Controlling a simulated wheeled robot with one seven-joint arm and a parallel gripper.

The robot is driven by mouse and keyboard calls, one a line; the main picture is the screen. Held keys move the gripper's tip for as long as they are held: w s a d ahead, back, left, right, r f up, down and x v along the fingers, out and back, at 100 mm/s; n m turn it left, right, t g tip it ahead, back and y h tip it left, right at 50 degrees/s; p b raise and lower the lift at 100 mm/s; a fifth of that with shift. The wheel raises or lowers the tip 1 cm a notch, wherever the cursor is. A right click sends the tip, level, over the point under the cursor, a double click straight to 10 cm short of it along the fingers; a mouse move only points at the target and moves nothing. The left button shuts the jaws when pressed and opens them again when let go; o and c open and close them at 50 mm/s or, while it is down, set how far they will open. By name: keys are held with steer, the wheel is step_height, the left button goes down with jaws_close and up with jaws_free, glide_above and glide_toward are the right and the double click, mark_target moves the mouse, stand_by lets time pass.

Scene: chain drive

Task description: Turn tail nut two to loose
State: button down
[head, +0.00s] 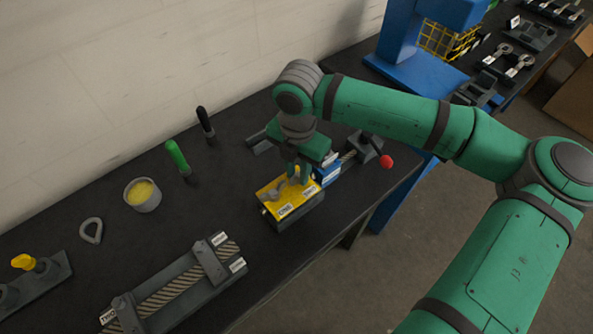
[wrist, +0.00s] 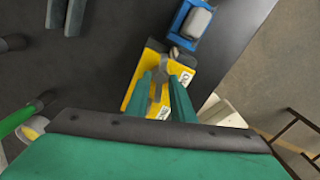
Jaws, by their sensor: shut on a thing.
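My gripper (head: 299,176) points down over the block's right part. In the wrist view my gripper (wrist: 160,88) has its two green fingers on either side of a grey nut (wrist: 158,84) on the yellow top (wrist: 131,88), and is shut on it. The fingers hide much of this nut in the head view.
A blue part (head: 327,168) stands just right of the block, with a red-knobbed lever (head: 386,161) beyond. A chain fixture (head: 175,283) lies front left. A cup (head: 142,195), a green-handled tool (head: 178,156) and a black-handled tool (head: 205,122) stand left.

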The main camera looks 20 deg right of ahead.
mark_target(298, 172)
steer(key=c, duration=1.9)
jaws_free()
steer(key=shift+o, duration=0.2)
steer(key=shift+r, duration=0.1)
step_height(298, 172, up, 11)
steer(key=shift+f, duration=0.2)
